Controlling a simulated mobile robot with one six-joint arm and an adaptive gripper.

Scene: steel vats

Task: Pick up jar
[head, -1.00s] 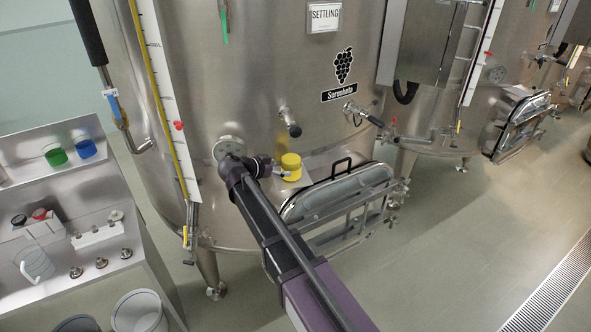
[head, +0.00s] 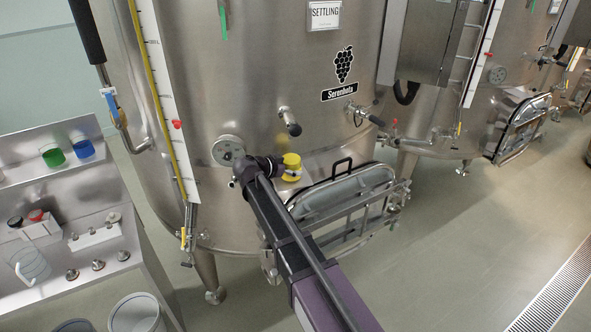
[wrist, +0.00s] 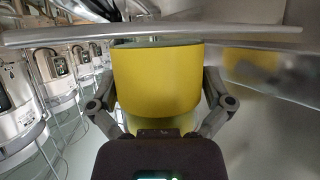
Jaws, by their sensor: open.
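The yellow jar (head: 292,163) is in front of the large steel vat, just above and left of its hatch. My gripper (head: 277,166) reaches it from the left in the head view, with its fingers small and hard to make out there. In the wrist view the jar (wrist: 155,82) fills the middle and looks upright, with a grey-green top. My gripper (wrist: 158,98) is open, with one finger on each side of the jar. I cannot tell whether the fingers touch it. The jar's lower part is partly hidden by my gripper's body.
The vat's hatch (head: 345,195) with its black handle and metal frame sits right of the jar. A metal bar (wrist: 60,36) crosses the jar's top in the wrist view. A valve (head: 289,122) sticks out above the jar. A steel bench (head: 50,220) stands at the left.

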